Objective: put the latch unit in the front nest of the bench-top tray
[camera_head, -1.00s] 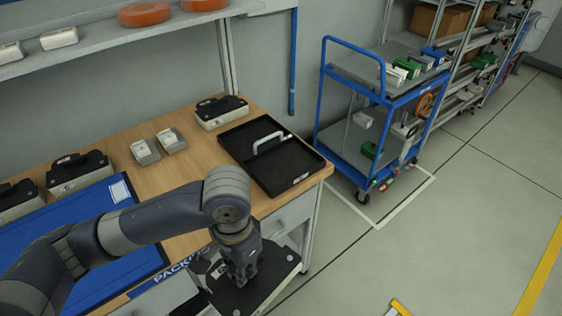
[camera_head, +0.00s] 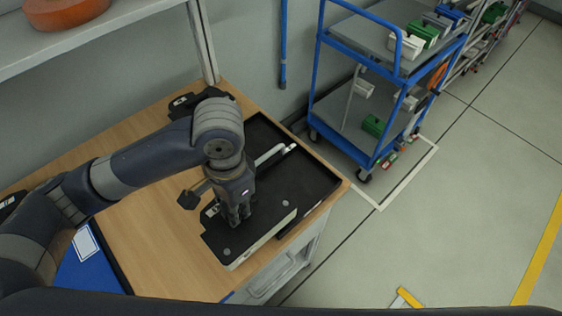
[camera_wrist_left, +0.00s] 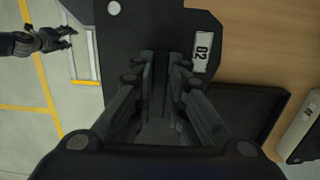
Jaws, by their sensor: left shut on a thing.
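My left gripper (camera_head: 235,222) is shut on the latch unit (camera_head: 262,222), a flat black-topped plate with a pale side. In the left wrist view, the unit (camera_wrist_left: 203,25) shows its "02" label beside the fingers. The unit is over the front part of the bench-top tray (camera_head: 318,180), a black shallow tray with a white bar. It overlaps the tray's near left side; whether it touches is unclear. The front nest is hidden under the unit and gripper. My right gripper (camera_wrist_left: 58,40) shows in the left wrist view, empty over the floor, its fingers apart.
The wooden bench (camera_head: 165,240) is clear left of the unit. A black-topped case (camera_head: 185,103) stands behind the tray, partly behind my arm. A blue mat (camera_head: 88,270) lies at lower left. A blue trolley (camera_head: 345,118) stands beyond the bench's right end.

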